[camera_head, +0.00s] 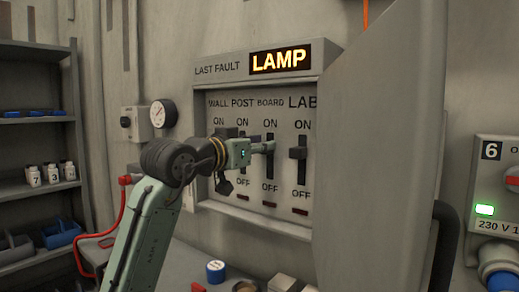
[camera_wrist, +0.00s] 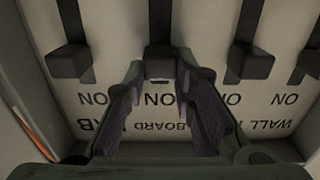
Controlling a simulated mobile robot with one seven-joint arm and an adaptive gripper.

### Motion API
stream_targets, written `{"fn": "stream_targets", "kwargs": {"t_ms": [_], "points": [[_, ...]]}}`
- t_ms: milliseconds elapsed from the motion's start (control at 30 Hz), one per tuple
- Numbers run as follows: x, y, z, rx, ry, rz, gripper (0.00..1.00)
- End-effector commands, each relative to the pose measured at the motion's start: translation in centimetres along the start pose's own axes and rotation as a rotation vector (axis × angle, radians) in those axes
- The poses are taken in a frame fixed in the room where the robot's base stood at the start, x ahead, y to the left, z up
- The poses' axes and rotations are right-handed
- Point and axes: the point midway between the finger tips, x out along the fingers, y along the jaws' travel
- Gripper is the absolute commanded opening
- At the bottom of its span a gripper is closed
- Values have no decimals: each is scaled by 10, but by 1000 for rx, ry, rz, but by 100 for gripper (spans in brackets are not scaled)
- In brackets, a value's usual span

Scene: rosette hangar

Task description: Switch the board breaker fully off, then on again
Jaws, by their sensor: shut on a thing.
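The breaker panel (camera_head: 285,178) on the wall has levers in slots under the labels WALL, POST, BOARD and LAB, with ON at the top and OFF at the bottom. My gripper (camera_head: 266,147) is at the upper end of the BOARD slot. In the wrist view, which is upside down, my gripper's fingers (camera_wrist: 160,88) are closed in on the black board breaker (camera_wrist: 160,58), one on each side. Its handle is at the ON end, level with its neighbours. The fingers hide part of the handle.
The lab breaker (camera_head: 298,153) and post breaker (camera_wrist: 250,62) stand at ON close on either side. A lit LAMP display (camera_head: 280,59) reads beside LAST FAULT. The open panel door (camera_head: 375,150) blocks the right side.

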Motion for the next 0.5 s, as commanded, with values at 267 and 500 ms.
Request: {"fn": "stream_targets", "kwargs": {"t_ms": [267,500], "points": [[-1,-1,-4,0,15,-3,28],[-1,0,-3,0,11,-2,44]]}}
